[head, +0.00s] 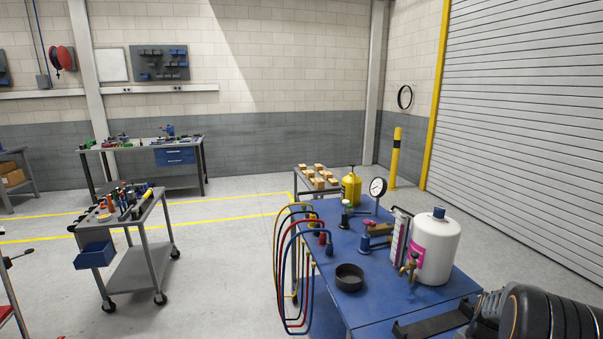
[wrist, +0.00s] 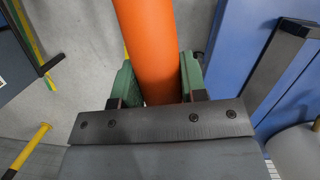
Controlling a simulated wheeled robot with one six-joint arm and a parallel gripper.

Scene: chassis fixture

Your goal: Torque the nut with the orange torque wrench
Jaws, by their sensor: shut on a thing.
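In the wrist view, my gripper (wrist: 158,84) is shut on a thick orange cylindrical handle (wrist: 150,45), which looks like the orange torque wrench. Green finger pads press on both sides of it. The handle runs up out of the top of the picture, so its far end is hidden. In the head view my gripper is not visible; dark, rounded parts at the lower right look like my arm. I cannot make out the nut in either view.
A grey tool cart (head: 140,255) stands to the left. Open floor lies between them.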

